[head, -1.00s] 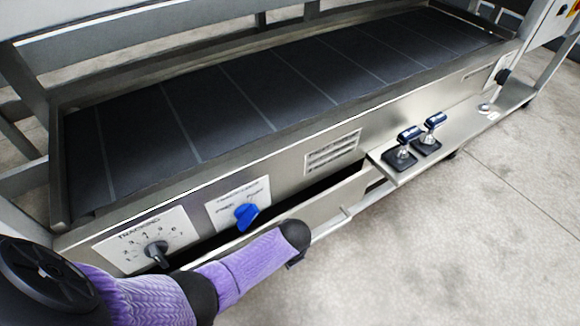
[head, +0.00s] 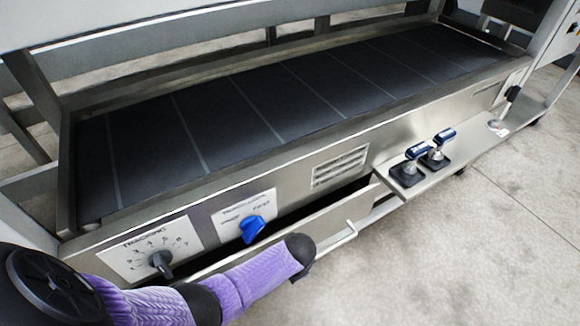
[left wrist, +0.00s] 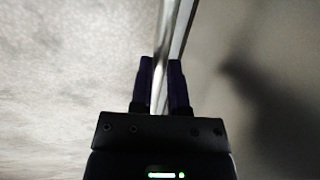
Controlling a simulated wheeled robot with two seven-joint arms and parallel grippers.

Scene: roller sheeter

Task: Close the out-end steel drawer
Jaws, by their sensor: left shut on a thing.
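The steel drawer (head: 340,214) sits low in the machine's front, under the panel. It is partly open, with a dark gap showing behind its front. A steel bar handle (head: 338,241) runs along the front. My left arm, in a purple sleeve, reaches across the drawer's left part and hides it. My left gripper (left wrist: 160,82) is shut on the steel bar (left wrist: 163,40), which runs between its two dark fingers in the left wrist view. In the head view the fingers are mostly hidden behind the wrist. My right gripper is not in view.
A black belt (head: 270,110) lies above the panel. The panel carries a tracking dial (head: 160,262), a blue knob (head: 253,228) and a vent (head: 340,166). A steel shelf (head: 440,165) with two blue-handled levers juts out at the right. The floor in front is clear.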

